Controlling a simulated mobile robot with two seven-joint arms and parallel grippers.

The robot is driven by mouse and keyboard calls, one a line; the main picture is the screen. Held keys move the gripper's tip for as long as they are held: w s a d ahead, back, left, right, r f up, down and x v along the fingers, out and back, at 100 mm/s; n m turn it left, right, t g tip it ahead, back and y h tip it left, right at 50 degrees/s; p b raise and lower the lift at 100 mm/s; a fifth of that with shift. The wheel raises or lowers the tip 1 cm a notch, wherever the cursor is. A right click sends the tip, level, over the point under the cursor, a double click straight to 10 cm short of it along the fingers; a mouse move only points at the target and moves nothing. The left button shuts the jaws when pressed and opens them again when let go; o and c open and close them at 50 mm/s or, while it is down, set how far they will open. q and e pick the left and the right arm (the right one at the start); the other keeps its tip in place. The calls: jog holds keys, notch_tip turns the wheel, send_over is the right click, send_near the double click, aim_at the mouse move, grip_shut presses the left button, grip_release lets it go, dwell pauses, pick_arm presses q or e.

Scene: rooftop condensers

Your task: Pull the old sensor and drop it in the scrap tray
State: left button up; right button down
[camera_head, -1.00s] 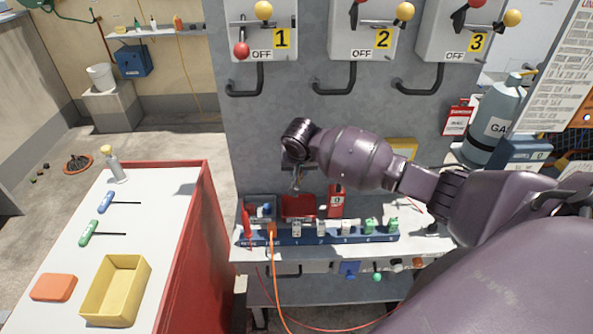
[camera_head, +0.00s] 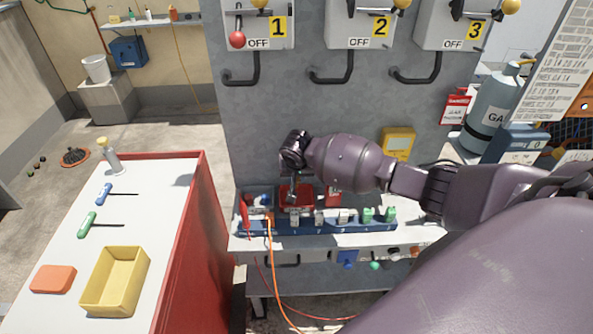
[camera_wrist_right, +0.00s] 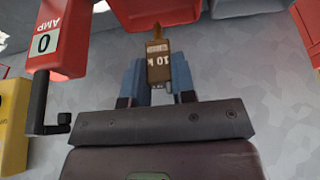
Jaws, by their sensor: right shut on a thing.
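My right gripper (camera_wrist_right: 156,82) is shut on a small brown sensor marked "10 K" (camera_wrist_right: 158,60), seen in the right wrist view. In the head view the same gripper (camera_head: 293,192) is over the red tray (camera_head: 297,207) on the bench at the foot of the grey panel. The sensor is too small to make out there. The red tray also shows at the top of the right wrist view (camera_wrist_right: 150,10), beyond the sensor's tip. I can read no label on the tray. My left gripper is not in view.
A blue strip (camera_head: 330,228) with several small plugs stands in front of the tray. A red meter (camera_wrist_right: 58,35) is right beside the tray. A grey bin (camera_wrist_right: 245,8) is on its other side. An orange cable (camera_head: 273,262) hangs in front.

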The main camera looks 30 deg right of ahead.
jog(key=c, duration=0.9)
grip_release()
jog(key=shift+o, duration=0.2)
jog(key=v, duration=1)
jog(key=shift+r, duration=0.4)
jog(key=shift+s+a, duration=0.1)
jog(key=shift+a, duration=0.05)
